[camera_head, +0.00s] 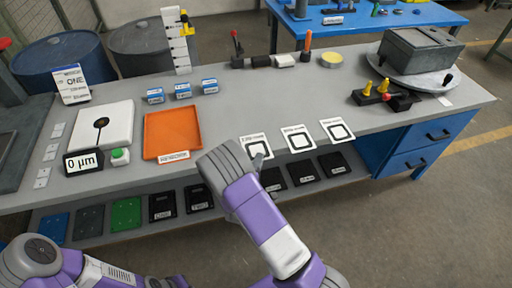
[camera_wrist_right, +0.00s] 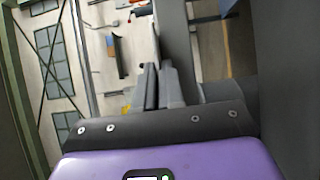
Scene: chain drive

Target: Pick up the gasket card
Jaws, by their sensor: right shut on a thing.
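Three white gasket cards with black square outlines lie along the table's front edge: a left one (camera_head: 255,147), a middle one (camera_head: 297,138) and a right one (camera_head: 336,130). My right gripper (camera_head: 259,161) is at the front edge of the left card, and my grey wrist hides most of the jaws. In the right wrist view its two dark fingers (camera_wrist_right: 158,86) are close together, shut on the thin card. The card itself is hard to make out there. My left arm shows only at the bottom left; its gripper is out of view.
An orange tray (camera_head: 172,132) and a white scale plate (camera_head: 101,125) lie left of the cards. A shelf (camera_head: 148,225) with dark plates runs below the tabletop. A grey box (camera_head: 420,50) on a round turntable stands at the right.

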